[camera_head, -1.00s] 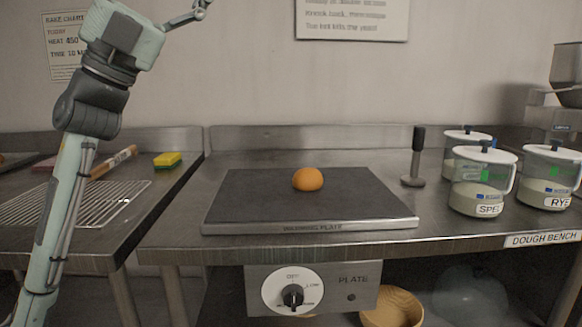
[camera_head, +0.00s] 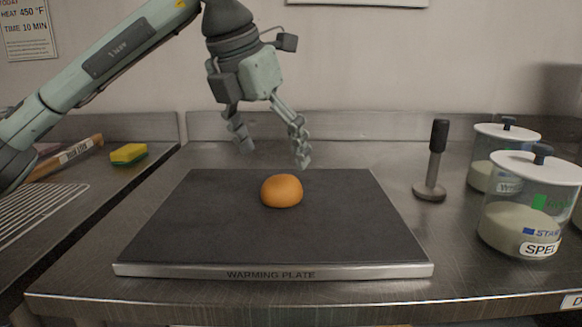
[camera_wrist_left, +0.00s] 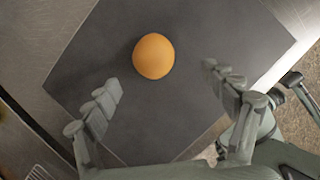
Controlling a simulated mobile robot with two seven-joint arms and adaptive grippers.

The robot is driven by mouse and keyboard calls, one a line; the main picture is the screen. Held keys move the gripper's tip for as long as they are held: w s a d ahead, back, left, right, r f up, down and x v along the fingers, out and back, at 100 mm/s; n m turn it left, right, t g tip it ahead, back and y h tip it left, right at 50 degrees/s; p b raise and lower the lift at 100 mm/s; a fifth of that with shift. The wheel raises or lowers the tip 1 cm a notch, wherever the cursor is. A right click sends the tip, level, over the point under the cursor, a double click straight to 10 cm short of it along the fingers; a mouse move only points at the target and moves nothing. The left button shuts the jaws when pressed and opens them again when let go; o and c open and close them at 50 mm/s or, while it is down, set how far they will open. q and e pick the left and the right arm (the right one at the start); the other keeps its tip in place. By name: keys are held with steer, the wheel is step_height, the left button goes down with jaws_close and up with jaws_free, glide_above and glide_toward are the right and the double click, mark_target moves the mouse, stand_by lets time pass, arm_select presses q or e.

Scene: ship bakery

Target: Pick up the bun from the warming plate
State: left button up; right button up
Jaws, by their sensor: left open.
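The bun (camera_head: 281,191) is round and orange-brown. It sits on the dark top of the warming plate (camera_head: 200,225), near its middle. In the left wrist view the bun (camera_wrist_left: 153,56) lies on the dark plate (camera_wrist_left: 80,60), beyond the fingertips and roughly centred between their lines. My left gripper (camera_head: 271,156) is open and empty, above and just behind the bun, with its fingers pointing down. In the left wrist view the left gripper (camera_wrist_left: 160,80) shows its two fingers spread wide, touching nothing. My right gripper is not in view.
A dark-handled press (camera_head: 431,165) stands right of the plate. Lidded jars (camera_head: 525,215) stand farther right. A yellow-green sponge (camera_head: 128,153), a rolling pin (camera_head: 75,152) and a wire rack (camera_head: 30,215) are on the left bench. Bare bench surrounds the plate.

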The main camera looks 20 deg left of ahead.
mark_target(277, 181)
arm_select(q)
steer(key=x, duration=0.5)
steer(key=a+p+x, duration=0.1)
steer(key=x, duration=0.2)
steer(key=shift+a, duration=0.1)
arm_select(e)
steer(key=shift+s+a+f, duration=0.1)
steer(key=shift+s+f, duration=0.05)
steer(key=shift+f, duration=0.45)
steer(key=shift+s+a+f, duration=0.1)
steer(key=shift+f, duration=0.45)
arm_select(q)
steer(key=shift+c, duration=0.4)
steer(key=c, duration=1.2)
steer(key=shift+r, duration=0.1)
